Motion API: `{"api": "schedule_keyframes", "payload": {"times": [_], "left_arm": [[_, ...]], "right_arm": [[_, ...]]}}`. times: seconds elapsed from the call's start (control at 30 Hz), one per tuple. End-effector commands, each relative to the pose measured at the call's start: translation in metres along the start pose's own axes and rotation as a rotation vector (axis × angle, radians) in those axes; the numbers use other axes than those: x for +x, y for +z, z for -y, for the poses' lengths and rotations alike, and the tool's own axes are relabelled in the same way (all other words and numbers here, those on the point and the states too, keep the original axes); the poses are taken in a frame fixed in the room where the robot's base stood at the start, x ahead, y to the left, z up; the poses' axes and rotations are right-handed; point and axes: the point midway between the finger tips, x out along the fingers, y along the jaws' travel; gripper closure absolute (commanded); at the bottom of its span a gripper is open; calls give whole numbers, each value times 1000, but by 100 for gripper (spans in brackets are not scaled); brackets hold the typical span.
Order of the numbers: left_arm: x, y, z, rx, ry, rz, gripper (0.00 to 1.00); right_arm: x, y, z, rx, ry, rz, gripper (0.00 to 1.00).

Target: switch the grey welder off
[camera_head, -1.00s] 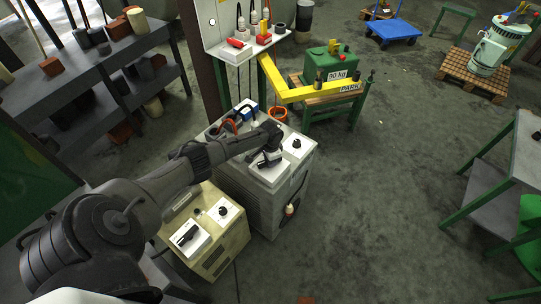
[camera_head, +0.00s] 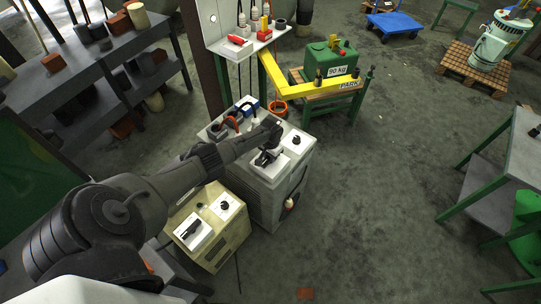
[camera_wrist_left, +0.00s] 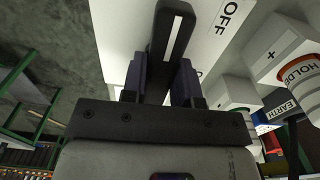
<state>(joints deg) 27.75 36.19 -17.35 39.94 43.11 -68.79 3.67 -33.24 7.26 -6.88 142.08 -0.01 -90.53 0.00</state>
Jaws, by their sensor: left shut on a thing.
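The grey welder (camera_head: 274,207) stands on the floor at the middle of the head view, with a white switch plate (camera_head: 284,172) on its top. My left gripper (camera_head: 267,157) is over this plate. In the left wrist view, my left gripper (camera_wrist_left: 163,80) is shut on a black switch lever (camera_wrist_left: 158,45) with a white stripe, one finger on each side. The word OFF is on the white plate (camera_wrist_left: 117,30), right of the lever's upper end. Another label beside the right finger is mostly hidden. My right gripper is not in view.
A beige welder (camera_head: 232,240) with its own black lever and knob stands close in front. Cables and clamps lie on the grey welder's back. A yellow arm marked PARK (camera_head: 300,92) and a green 90 kg block (camera_head: 330,58) are behind. Open floor lies to the right.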

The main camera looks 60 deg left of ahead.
Motion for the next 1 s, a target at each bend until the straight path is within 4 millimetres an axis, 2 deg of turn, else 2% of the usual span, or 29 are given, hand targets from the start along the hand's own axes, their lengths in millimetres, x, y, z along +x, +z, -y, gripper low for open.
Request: {"api": "schedule_keyframes", "payload": {"times": [0.33, 0.37, 0.6, 0.87, 1.0], "left_arm": [[-1, -1, 0, -8, 2, -2, 96], [-1, -1, 0, -8, 2, -2, 69], [0, 0, 0, -5, 2, -1, 47], [-2, 0, 0, -4, 1, -1, 47], [-15, 0, 0, -3, 1, -2, 47]], "right_arm": [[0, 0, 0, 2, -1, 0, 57], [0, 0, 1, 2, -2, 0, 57], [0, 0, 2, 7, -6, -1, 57], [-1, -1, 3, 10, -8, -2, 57], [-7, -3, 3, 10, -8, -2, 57]]}}
